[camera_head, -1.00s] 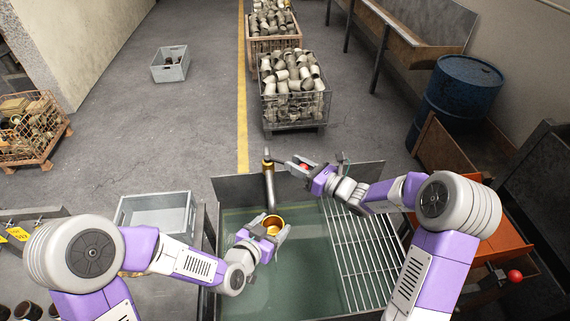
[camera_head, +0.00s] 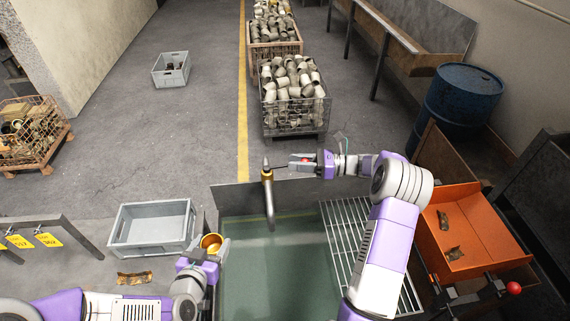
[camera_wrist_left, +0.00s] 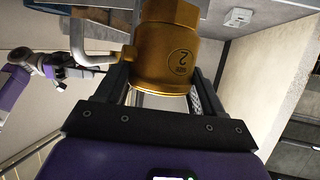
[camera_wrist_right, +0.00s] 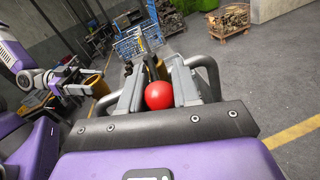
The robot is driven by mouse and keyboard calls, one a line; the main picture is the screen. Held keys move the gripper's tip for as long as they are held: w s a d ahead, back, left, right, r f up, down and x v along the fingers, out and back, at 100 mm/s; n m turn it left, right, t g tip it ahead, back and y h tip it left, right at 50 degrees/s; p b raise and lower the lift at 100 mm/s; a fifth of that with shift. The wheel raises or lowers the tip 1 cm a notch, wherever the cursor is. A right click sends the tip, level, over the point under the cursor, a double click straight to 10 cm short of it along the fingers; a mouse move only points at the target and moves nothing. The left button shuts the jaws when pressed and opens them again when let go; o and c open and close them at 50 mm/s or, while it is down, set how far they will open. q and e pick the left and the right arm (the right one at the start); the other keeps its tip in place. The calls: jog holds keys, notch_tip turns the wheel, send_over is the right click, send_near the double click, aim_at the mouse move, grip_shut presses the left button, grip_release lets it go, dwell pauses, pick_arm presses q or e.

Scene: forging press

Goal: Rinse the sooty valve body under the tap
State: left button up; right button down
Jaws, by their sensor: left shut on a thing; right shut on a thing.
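The valve body (camera_head: 210,241) is a gold-brass hollow piece; a raised 2 shows on it in the left wrist view (camera_wrist_left: 172,65), and that side looks clean of soot. My left gripper (camera_head: 208,254) is shut on it and holds it at the sink's left edge, close to the grey crate. The tap (camera_head: 268,190) stands at the sink's back edge; I see no stream from its spout. My right gripper (camera_head: 303,161) is shut on the tap's lever, with a red ball knob (camera_wrist_right: 159,95) between the fingers.
The sink (camera_head: 275,275) holds greenish water, with a wire drainer (camera_head: 350,240) at its right. An empty grey crate (camera_head: 150,247) stands left of the sink. An orange tray (camera_head: 478,262) with small scraps is at the right. Full bins (camera_head: 296,122) stand beyond the sink.

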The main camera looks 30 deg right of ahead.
pick_arm(q)
jog(key=shift+a+r, duration=0.1)
jog(key=shift+a, duration=0.1)
pick_arm(e)
jog(key=shift+r, duration=0.1)
jog(key=c, duration=0.8)
grip_release()
jog(key=shift+w, duration=0.1)
pick_arm(q)
notch_tip(320, 180, down, 2)
jog(key=shift+f+b, duration=0.2)
jog(key=shift+b, duration=0.95)
pick_arm(e)
jog(key=v, duration=1.2)
jog(key=shift+d, duration=0.1)
pick_arm(q)
jog(key=shift+d, duration=0.1)
